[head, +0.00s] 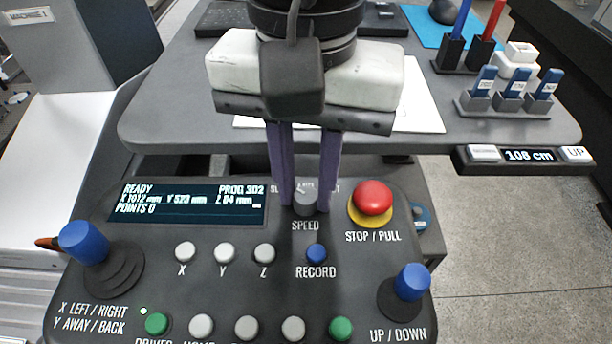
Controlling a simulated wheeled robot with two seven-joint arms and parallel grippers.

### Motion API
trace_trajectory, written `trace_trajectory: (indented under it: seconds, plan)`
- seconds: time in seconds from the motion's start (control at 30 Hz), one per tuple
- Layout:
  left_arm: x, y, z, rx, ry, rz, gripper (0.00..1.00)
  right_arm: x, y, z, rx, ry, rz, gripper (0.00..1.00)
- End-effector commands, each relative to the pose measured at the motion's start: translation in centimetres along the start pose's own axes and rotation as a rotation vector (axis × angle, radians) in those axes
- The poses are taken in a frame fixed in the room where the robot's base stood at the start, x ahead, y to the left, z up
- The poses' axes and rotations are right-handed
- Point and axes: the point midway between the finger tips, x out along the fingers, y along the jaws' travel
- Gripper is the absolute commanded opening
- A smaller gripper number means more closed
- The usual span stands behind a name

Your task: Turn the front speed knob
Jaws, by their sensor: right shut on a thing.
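The speed knob (305,203) is a small dark grey dial above the SPEED label on the control panel (150,290), in the middle of the head view. My right gripper (305,207) reaches down from the top, with a purple finger on each side of the knob. It is shut on the knob. The fingers hide the knob's sides and part of its scale. My left gripper is not in view.
A red stop button (373,198) is close right of the knob. The blue record button (316,253) is just below. A display (188,203) lies left. Blue joysticks (84,243) (412,282) stand at both sides. A grey desk (180,110) is behind.

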Motion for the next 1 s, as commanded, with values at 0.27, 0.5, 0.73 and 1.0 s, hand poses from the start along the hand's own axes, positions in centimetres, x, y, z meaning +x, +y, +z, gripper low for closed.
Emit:
trace_trajectory:
  seconds: [0.27, 0.5, 0.73, 1.0]
  plan:
    - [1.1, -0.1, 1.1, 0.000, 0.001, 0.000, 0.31, 0.3, 0.0, 0.0, 0.122, -0.001, -0.001, 0.00]
    - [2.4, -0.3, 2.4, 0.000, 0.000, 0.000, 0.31, 0.4, 0.0, 0.0, 0.324, 0.000, -0.001, 0.00]
    - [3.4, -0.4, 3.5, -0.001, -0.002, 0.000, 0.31, 0.3, 0.0, 0.0, 0.527, 0.001, -0.001, 0.00]
    - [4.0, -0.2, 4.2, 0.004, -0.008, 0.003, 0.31, 0.1, 0.0, 0.0, 0.720, 0.001, -0.001, 0.00]
